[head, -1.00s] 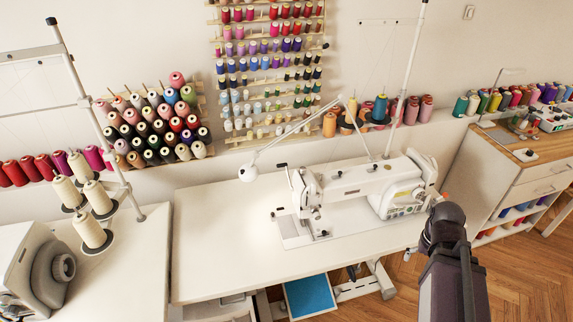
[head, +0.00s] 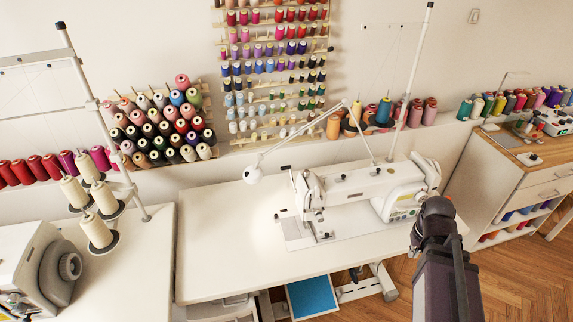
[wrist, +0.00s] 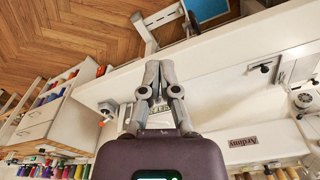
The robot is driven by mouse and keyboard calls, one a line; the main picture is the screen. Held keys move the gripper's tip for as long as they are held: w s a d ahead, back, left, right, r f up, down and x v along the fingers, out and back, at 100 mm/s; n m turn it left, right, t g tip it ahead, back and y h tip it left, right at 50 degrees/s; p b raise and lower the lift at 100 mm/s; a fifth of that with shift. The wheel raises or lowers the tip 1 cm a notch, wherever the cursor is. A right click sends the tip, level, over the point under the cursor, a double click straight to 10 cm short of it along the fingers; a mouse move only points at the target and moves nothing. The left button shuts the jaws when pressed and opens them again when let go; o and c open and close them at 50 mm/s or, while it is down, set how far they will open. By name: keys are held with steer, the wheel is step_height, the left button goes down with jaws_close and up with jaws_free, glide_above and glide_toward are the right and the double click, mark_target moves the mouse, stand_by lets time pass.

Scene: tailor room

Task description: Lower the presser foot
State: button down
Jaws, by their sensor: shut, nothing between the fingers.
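The white sewing machine (head: 352,188) stands on the white table (head: 225,235), its needle head (head: 311,190) at the left end. The presser foot is under that head, too small to make out or tell raised from lowered. In the wrist view the machine body (wrist: 245,150) fills the lower right, with part of its head at the right edge. My gripper (wrist: 158,66) is shut and empty in the wrist view, in front of the machine's handwheel end. In the head view my arm covers part of the machine's right end, and my fingers are hidden.
A jointed lamp (head: 253,174) hangs over the table's left part. A thread stand (head: 407,85) rises behind the machine. A second machine (head: 40,265) stands at left. A wooden-topped cabinet (head: 515,150) stands at right. The table left of the machine is clear.

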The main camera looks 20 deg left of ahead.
mark_target(287, 167)
steer(key=w+a+r+n+t+y+p, duration=0.1)
steer(key=w+a+r+n+p, duration=0.2)
steer(key=a+n, duration=0.3)
steer(key=w+a+r+n+t+y+p, duration=0.1)
steer(key=a+r+n, duration=0.5)
steer(key=a, duration=0.8)
steer(key=w+a+r+n+t+p, duration=0.2)
steer(key=w+a+r+n+p, duration=0.2)
steer(key=a, duration=0.6)
steer(key=shift+w+r+n+y+p, duration=0.3)
steer(key=shift+w+n+y+p, duration=0.15)
steer(key=shift+n+p, duration=0.65)
steer(key=a+r+n+t+y+p, duration=0.1)
steer(key=a+r+n+p, duration=0.1)
steer(key=a, duration=0.7)
steer(key=r+n, duration=0.1)
steer(key=n, duration=0.1)
steer(key=shift+s+a+r+n+p, duration=0.2)
steer(key=shift+s+r+n+p, duration=0.1)
steer(key=shift+s+p, duration=0.1)
steer(key=shift+f, duration=0.15)
steer(key=b+x, duration=1.1)
steer(key=x, duration=0.2)
steer(key=shift+w+a+f, duration=0.1)
steer(key=shift+w+a, duration=0.2)
steer(key=shift+w, duration=0.05)
steer(key=shift+w+d, duration=0.15)
steer(key=shift+w, duration=0.05)
